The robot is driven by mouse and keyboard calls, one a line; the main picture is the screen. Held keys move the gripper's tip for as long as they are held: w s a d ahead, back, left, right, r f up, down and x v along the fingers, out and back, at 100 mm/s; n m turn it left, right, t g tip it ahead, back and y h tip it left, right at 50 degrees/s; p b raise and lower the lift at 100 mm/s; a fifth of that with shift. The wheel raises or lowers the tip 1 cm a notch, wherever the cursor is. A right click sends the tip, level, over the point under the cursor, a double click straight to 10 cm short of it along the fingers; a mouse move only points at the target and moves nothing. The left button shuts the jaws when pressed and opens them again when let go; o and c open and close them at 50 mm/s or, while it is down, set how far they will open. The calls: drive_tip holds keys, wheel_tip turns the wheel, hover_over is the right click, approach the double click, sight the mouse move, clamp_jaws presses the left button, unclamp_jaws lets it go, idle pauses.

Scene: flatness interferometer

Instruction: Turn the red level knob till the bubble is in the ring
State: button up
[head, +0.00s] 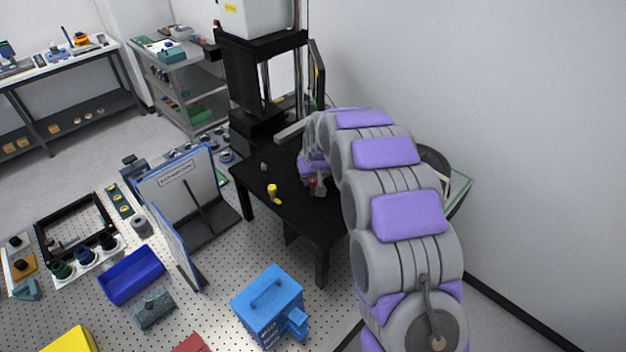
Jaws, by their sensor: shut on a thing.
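My gripper (316,186) is at the end of my grey and purple arm, low over the black table of the interferometer stand (290,205). It is small in the view and partly hidden by my own wrist. A yellow knob-like piece (272,190) stands on the black table's front left part, apart from my gripper.
A black column with a white housing (258,15) rises behind the table. A white standing panel (180,182) is left of it. A blue toolbox (268,305), a blue bin (132,275) and a black frame (75,230) occupy the perforated bench. The wall is close on the right.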

drive_tip(key=shift+n+y+b, duration=0.3)
drive_tip(key=shift+n+b, duration=0.25)
drive_tip(key=shift+n, duration=0.15)
drive_tip(key=o, duration=1)
drive_tip(key=b+v, duration=0.2)
drive_tip(key=v, duration=1.5)
drive_tip(key=shift+a+r, duration=0.1)
